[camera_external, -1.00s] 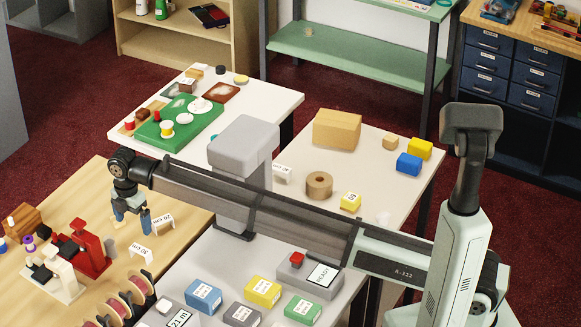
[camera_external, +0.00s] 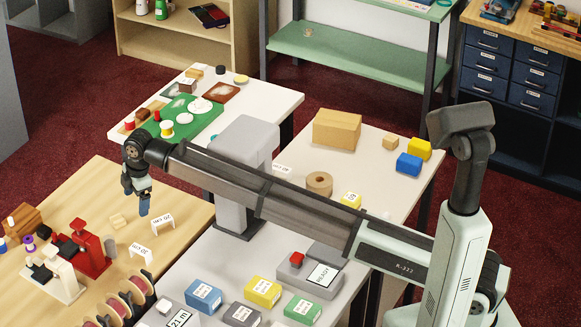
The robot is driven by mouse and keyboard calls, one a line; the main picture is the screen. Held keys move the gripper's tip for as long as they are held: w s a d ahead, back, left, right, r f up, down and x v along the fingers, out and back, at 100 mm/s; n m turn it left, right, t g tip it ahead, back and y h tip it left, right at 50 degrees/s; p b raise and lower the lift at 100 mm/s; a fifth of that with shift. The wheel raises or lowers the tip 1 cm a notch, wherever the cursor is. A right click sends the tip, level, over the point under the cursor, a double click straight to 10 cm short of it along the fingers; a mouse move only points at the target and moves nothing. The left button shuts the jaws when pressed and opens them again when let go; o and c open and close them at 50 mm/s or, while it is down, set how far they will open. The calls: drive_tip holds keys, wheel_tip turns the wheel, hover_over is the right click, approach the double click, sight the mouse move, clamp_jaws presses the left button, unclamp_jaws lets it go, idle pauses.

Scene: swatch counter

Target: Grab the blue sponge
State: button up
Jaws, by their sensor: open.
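A plain blue block (camera_external: 409,163), which looks like the blue sponge, lies on the white table at the right, in front of a yellow block (camera_external: 420,148). A blue box with a white label (camera_external: 203,297) sits on the grey table at the front; I cannot tell what it is made of. My gripper (camera_external: 136,198) hangs over the wooden table at the left, with blue fingertips pointing down. It is open and far from both blue things. Nothing shows between its fingers.
A grey column-like stand (camera_external: 238,160) rises near my arm. Yellow (camera_external: 263,292), grey (camera_external: 242,315) and green (camera_external: 303,309) labelled boxes are near the blue box.

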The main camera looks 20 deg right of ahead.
drive_tip(key=w+d+r+m+t+y, duration=0.5)
drive_tip(key=w+d+r+m+t, duration=0.2)
drive_tip(key=w+d+r+m, duration=1.05)
drive_tip(key=w+d+f+m+h, duration=0.1)
drive_tip(key=w+d+f+m, duration=0.2)
drive_tip(key=d, duration=0.5)
drive_tip(key=w+d+f+m+g+h, duration=0.1)
drive_tip(key=w+d+f+m+h, duration=0.1)
drive_tip(key=d+m, duration=0.45)
drive_tip(key=w+d+f+m+h, duration=0.1)
drive_tip(key=w+d+f+m, duration=0.15)
drive_tip(key=d, duration=0.75)
drive_tip(key=m+g+h, duration=0.3)
drive_tip(key=m+g, duration=0.4)
drive_tip(key=m, duration=1.3)
hover_over(410, 159)
wheel_tip(410, 159, down, 12)
drive_tip(key=f, duration=0.8)
drive_tip(key=shift+w+d+f, duration=0.1)
drive_tip(key=shift+w+d, duration=0.05)
drive_tip(key=shift+w, duration=0.05)
drive_tip(key=shift+s+f, duration=0.1)
drive_tip(key=shift+f, duration=2.55)
drive_tip(key=c, duration=1)
